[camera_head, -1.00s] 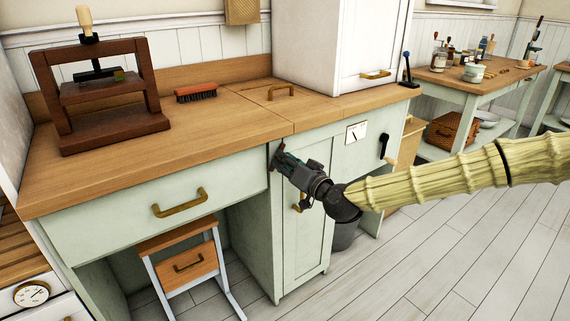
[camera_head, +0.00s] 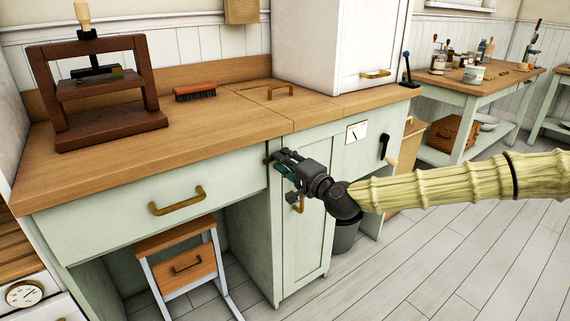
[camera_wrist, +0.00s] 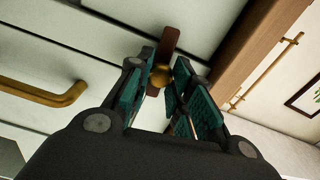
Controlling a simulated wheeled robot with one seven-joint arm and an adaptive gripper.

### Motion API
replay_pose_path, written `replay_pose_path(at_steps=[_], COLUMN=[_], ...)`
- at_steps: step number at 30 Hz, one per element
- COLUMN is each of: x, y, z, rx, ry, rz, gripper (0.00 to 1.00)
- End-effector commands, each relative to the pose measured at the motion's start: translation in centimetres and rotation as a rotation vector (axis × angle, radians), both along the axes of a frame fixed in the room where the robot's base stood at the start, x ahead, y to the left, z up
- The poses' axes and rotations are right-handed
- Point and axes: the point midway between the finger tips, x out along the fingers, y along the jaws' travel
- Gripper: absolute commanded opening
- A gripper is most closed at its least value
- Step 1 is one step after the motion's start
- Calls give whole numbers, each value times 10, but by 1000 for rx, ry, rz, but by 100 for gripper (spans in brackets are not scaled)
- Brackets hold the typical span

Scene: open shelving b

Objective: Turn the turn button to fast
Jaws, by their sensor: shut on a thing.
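The turn button is a dark red-brown bar with a round brass knob, seen in the wrist view (camera_wrist: 170,42). My gripper (camera_head: 280,163) is at the cabinet front just under the worktop. In the wrist view its teal-padded fingers (camera_wrist: 160,90) are closed about the turn button, with the knob between their tips.
A brass drawer handle (camera_head: 178,201) is to the left, and a cupboard door handle (camera_head: 298,204) is below my gripper. The wooden worktop (camera_head: 220,125) overhangs just above. A black crank (camera_head: 384,146) is to the right. Open floor (camera_head: 440,260) lies at right.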

Motion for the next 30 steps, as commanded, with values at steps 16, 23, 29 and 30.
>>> replay_pose_path(at_steps=[16, 23, 29, 30], x=[2, 2, 2, 1], y=[-3, -3, -2, -1], z=[0, 1, 0, 0], rx=[117, 116, 115, 115], ry=[81, 82, 82, 82], rz=[-7, -7, -5, -4], gripper=[0, 0, 42, 43])
